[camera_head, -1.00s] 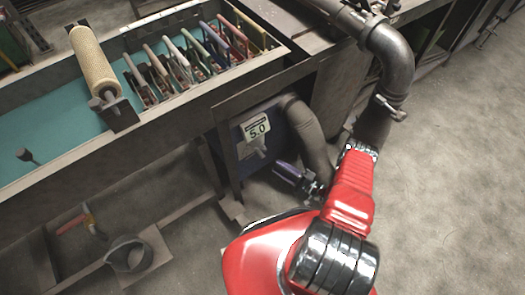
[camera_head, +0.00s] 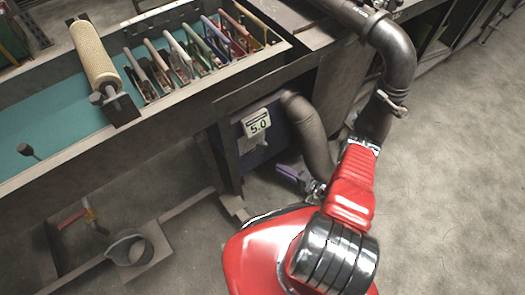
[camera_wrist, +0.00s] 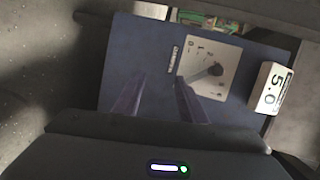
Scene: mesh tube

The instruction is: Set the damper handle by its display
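A display reading 5.0 (camera_head: 257,125) is on the blue box (camera_head: 270,148) under the bench. In the wrist view the display (camera_wrist: 270,88) is at the right of the blue panel (camera_wrist: 140,58). My gripper (camera_head: 300,180) is low in front of the box. A lever-like handle (camera_head: 393,105) is on the grey pipe (camera_head: 392,60).
A bench tray (camera_head: 60,168) holds several clamps (camera_head: 180,58) and a tan roller (camera_head: 95,52). A flexible hose (camera_head: 311,135) leaves the box near my gripper. A round dark pot (camera_head: 130,250) is at the lower left. Open floor (camera_head: 450,200) lies at right.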

